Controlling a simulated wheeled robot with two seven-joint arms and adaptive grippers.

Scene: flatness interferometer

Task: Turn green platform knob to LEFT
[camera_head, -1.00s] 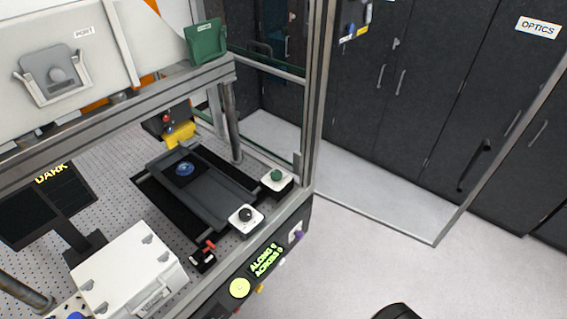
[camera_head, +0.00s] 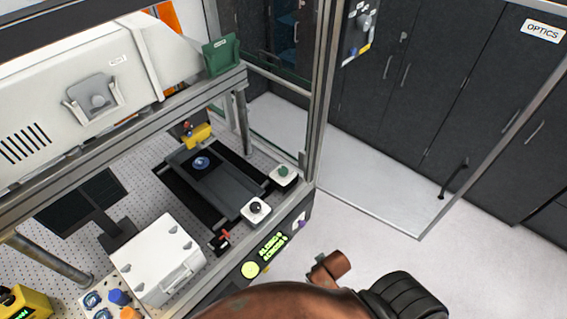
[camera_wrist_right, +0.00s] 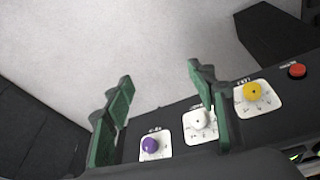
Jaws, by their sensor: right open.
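The green knob (camera_head: 283,170) sits on a white plate at the right edge of the platform area in the head view, beside the frame post. A black knob (camera_head: 257,206) on its own white plate is nearer. Which way the green knob points is too small to tell. My right gripper (camera_wrist_right: 160,73) is open and empty, its green-padded fingers spread above the front panel in the right wrist view. The green knob is not visible in that view. My right arm (camera_head: 300,300) enters at the bottom of the head view. My left gripper is not in view.
The front panel carries a purple knob (camera_wrist_right: 152,144), a white knob (camera_wrist_right: 200,122), a yellow knob (camera_wrist_right: 254,92) and a red button (camera_wrist_right: 297,70). A dark stage (camera_head: 215,180), white box (camera_head: 158,258) and metal frame post (camera_head: 314,110) stand near. The floor at right is clear.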

